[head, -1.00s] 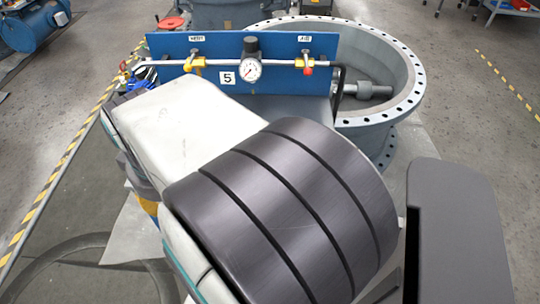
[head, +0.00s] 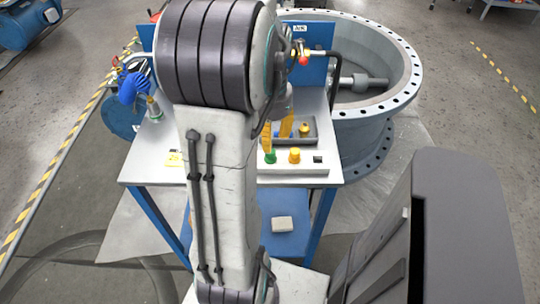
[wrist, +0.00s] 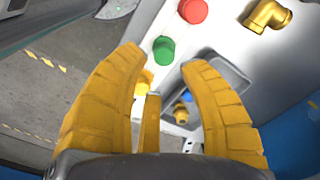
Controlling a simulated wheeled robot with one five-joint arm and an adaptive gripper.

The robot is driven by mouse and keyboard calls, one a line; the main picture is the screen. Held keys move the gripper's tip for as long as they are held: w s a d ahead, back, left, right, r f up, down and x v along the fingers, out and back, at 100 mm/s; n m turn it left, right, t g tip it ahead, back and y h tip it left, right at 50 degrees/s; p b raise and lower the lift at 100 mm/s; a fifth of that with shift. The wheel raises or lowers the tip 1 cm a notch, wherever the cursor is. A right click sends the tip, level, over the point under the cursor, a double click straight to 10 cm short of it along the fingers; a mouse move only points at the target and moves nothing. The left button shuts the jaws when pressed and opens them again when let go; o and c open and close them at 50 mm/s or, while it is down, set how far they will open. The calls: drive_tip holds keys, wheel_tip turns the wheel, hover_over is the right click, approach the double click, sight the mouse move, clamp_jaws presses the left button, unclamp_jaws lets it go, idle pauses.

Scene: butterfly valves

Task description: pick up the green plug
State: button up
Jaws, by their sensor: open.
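The green plug (head: 271,157) stands on a pale block on the workbench, just left of a yellow plug (head: 294,155). In the wrist view the green plug (wrist: 163,51) is near the fingertips, between the left and right fingers as seen, with nothing touching it that I can make out. My gripper (head: 278,132) hangs over the bench with its yellow fingers pointing down. In the wrist view my gripper (wrist: 163,62) is open and empty. A red plug (wrist: 193,10) lies beyond the green one, and the yellow plug (wrist: 143,82) is partly hidden by the left finger.
A grey tray (wrist: 235,80) with small blue and brass pieces sits beside the plugs. A brass elbow (wrist: 268,15) lies nearby. The blue panel (head: 318,38) and large flanged ring (head: 400,95) stand behind. My arm hides the bench's middle.

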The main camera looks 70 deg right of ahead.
sight(271, 154)
drive_tip(key=shift+d+f+m, duration=0.1)
drive_tip(key=shift+f+m, duration=0.2)
drive_tip(key=shift+f, duration=0.05)
drive_tip(key=shift+w+d+f+b, duration=0.1)
drive_tip(key=shift+f+b, duration=0.1)
drive_tip(key=shift+f, duration=1.45)
drive_tip(key=shift+d+f+b, duration=0.1)
drive_tip(key=shift+f+b, duration=0.05)
drive_tip(key=shift+f, duration=1.45)
drive_tip(key=shift+c, duration=0.4)
drive_tip(key=c, duration=0.5)
drive_tip(key=shift+c, duration=0.2)
